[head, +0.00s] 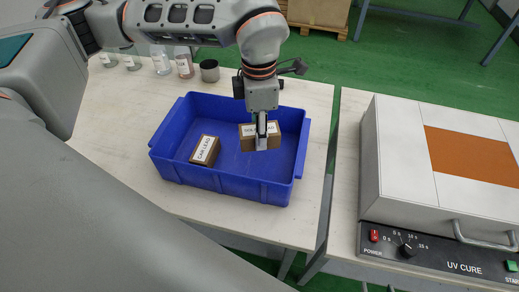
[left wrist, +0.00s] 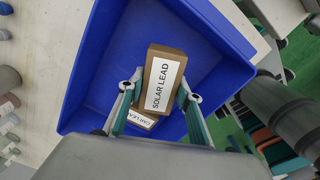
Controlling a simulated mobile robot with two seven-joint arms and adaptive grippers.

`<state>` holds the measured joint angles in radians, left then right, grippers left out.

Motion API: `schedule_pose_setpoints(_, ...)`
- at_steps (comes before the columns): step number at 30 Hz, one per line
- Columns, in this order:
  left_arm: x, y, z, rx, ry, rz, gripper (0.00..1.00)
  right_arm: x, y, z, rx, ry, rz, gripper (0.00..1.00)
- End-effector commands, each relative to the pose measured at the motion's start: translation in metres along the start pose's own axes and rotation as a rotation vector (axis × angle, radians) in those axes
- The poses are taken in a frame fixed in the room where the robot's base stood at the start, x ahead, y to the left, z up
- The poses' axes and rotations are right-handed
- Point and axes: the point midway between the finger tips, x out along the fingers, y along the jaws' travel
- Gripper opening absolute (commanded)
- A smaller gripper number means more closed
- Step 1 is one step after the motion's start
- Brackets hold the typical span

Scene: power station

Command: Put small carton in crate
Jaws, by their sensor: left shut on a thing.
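My left gripper (head: 262,143) comes in from the upper left and is shut on a small brown carton (head: 246,144) with a white label. In the left wrist view this carton (left wrist: 165,85) reads SOLAR LEAD and sits between both fingers (left wrist: 158,108). It is over the inside of the blue crate (head: 232,187), towards the right; whether it touches the floor I cannot tell. A second brown carton (head: 205,151), labelled CAR LEAD, lies in the crate on the left. It is partly hidden in the left wrist view (left wrist: 143,121). My right gripper is not seen.
The crate stands on a pale table (head: 125,151). Several small containers, including a dark grey cup (head: 209,71), stand behind it. A UV CURE machine (head: 398,160) is on another table to the right, across a narrow gap.

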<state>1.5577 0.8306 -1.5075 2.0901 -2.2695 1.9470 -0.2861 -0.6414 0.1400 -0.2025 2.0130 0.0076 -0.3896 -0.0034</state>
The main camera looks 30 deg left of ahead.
Motion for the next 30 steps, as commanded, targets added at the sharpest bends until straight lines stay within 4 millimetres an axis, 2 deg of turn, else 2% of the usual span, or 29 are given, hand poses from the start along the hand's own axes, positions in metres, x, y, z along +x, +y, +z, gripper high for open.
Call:
schedule_pose_setpoints(1,0.012,-0.001,-0.001,-0.001,0.003,-0.004,0.11,0.002,0.001,0.001,-0.002,0.0,0.002,0.4)
schedule_pose_setpoints(3,0.022,-0.001,-0.001,-0.002,0.002,-0.003,0.11,0.003,0.003,-0.001,-0.004,0.004,0.005,0.4)
schedule_pose_setpoints(11,0.039,0.0,0.0,-0.002,0.001,0.0,0.11,0.007,0.01,-0.013,-0.009,0.027,0.016,0.4)
schedule_pose_setpoints(19,0.075,0.0,0.0,-0.002,0.001,-0.002,0.11,0.008,0.007,-0.003,-0.011,0.013,0.013,0.4)
schedule_pose_setpoints(30,0.078,0.0,0.0,-0.001,0.0,0.0,0.11,0.007,0.006,-0.001,-0.012,0.008,0.011,0.4)
